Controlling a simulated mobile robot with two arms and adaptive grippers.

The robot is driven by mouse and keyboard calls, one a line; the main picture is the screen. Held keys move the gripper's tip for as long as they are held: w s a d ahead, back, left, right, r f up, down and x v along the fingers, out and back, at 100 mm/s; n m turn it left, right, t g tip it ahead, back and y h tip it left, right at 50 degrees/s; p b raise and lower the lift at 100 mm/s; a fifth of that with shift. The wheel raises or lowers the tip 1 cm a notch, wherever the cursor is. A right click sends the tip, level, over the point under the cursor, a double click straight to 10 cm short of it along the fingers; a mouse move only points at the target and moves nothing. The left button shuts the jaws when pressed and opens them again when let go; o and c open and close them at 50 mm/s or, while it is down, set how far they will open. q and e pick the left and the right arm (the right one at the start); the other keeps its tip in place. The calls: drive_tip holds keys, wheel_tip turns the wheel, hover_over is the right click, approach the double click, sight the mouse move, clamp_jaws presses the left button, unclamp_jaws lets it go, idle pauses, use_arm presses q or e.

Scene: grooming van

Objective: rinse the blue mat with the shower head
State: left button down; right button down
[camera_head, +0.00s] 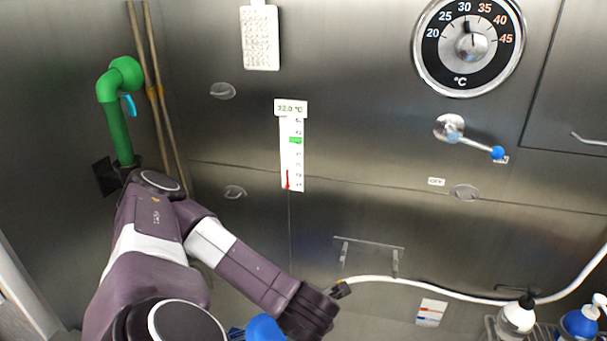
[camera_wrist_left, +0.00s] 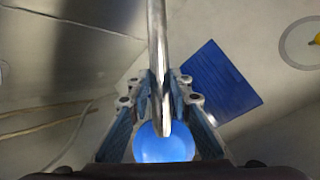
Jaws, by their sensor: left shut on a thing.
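The blue mat (camera_wrist_left: 228,82) lies flat on the light tub floor in the left wrist view, partly hidden behind my left gripper. My left gripper (camera_wrist_left: 162,92) is shut on the metal handle of what looks like the shower head (camera_wrist_left: 163,145), which has a round blue part close to the wrist camera. That blue part also shows at the bottom edge of the head view (camera_head: 265,328), beside my arm. No water shows in either view. My right gripper is out of view.
A white hose (camera_head: 450,290) runs from the right to beside my left wrist. A lever with a blue knob (camera_head: 497,152), a temperature dial (camera_head: 471,43) and a thermometer reading 22.0 °C (camera_head: 291,150) are on the steel wall. Bottles (camera_head: 515,318) stand lower right; a green pipe (camera_head: 117,115) rises left.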

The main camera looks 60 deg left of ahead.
use_arm(q)
drive_tip(key=shift+s+a+p, duration=0.3)
drive_tip(key=shift+s+a, duration=0.1)
drive_tip(key=shift+a, duration=0.1)
drive_tip(key=shift+w+d, duration=0.1)
drive_tip(key=shift+w, duration=0.05)
drive_tip(key=shift+w+d+b, duration=0.3)
drive_tip(key=shift+d+b, duration=0.05)
drive_tip(key=shift+d, duration=0.05)
drive_tip(key=shift+s+a, duration=0.1)
drive_tip(key=shift+s+a+p, duration=0.35)
drive_tip(key=shift+a, duration=0.05)
